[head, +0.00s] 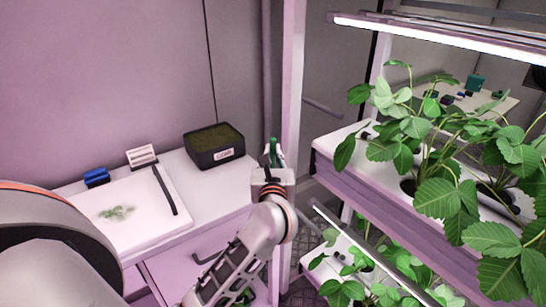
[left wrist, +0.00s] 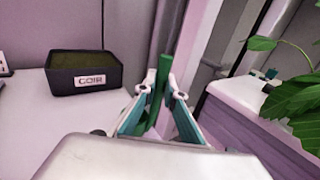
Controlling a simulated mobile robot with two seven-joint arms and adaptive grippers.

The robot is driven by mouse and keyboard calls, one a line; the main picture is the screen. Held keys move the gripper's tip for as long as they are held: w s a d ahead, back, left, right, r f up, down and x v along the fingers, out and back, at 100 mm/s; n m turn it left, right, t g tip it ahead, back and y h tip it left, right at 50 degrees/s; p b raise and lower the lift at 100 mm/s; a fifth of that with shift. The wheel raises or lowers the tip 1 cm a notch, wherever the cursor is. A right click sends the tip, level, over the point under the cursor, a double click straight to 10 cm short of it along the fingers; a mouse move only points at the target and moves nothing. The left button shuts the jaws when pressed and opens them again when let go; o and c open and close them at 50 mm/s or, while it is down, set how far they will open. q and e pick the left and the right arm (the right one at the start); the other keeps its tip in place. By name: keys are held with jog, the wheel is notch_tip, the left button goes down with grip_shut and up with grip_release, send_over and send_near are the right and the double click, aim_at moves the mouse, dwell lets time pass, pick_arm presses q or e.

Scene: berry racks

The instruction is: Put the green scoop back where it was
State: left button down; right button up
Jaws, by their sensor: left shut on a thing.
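My left gripper (head: 272,158) is shut on the green scoop (head: 272,148) in the head view, just past the right edge of the white counter. In the left wrist view my left gripper (left wrist: 162,92) has its fingers around the scoop's green handle (left wrist: 174,52), which stands nearly upright. My right gripper is not in view.
The counter (head: 215,190) holds a white tray (head: 150,225) with green cuttings, a dark strip, a blue block (head: 96,178) and a white rack (head: 141,155). A pale post (head: 291,100) and plant racks (head: 345,168) stand close on the right. Counter space before the bin is clear.

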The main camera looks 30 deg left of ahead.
pick_arm(q)
jog(key=shift+f, duration=0.3)
jog(key=shift+f, duration=0.1)
jog(key=c, duration=2.5)
grip_release()
jog(key=shift+f, duration=0.15)
jog(key=shift+c, duration=0.2)
jog(key=o, duration=0.4)
